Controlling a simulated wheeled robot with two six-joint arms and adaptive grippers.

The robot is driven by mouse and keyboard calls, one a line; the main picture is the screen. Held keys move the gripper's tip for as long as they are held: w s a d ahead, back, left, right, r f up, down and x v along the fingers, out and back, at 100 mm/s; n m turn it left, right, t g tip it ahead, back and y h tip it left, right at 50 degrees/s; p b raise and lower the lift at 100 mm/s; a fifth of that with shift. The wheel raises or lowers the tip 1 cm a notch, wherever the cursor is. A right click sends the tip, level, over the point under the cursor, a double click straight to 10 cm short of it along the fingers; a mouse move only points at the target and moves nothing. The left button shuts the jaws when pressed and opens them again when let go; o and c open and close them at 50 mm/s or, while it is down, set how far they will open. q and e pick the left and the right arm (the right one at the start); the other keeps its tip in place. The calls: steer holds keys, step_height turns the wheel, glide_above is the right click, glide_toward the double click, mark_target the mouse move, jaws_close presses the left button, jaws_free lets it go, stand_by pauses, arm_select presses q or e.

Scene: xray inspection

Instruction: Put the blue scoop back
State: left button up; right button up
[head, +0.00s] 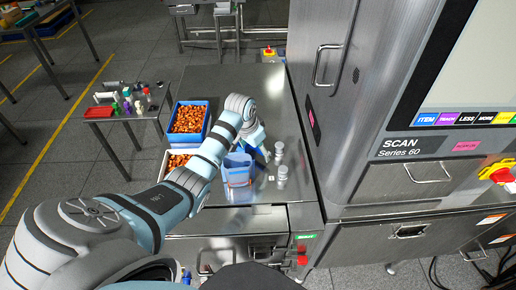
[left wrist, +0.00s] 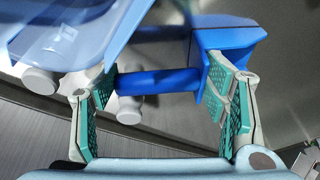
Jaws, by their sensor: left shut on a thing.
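The blue scoop (left wrist: 160,80) shows in the left wrist view, its handle running across between the green-padded fingers and its wider blue part at the right finger. My left gripper (left wrist: 165,90) is shut on it. In the head view my left gripper (head: 254,142) is over the steel table, just behind a translucent light-blue container (head: 238,168). That container also shows close by at the upper left of the left wrist view (left wrist: 70,30). In the head view the scoop is mostly hidden by the gripper. My right gripper is not in view.
A blue bin (head: 205,133) and a white bin (head: 165,165), both with orange-brown pieces, stand left of my arm. The scanner cabinet (head: 335,110) bounds the right. The back of the steel table (head: 255,85) is clear.

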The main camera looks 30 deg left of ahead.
arm_select(q)
steer(key=shift+f, duration=0.1)
steer(key=o, duration=1.3)
steer(key=v, duration=1.2)
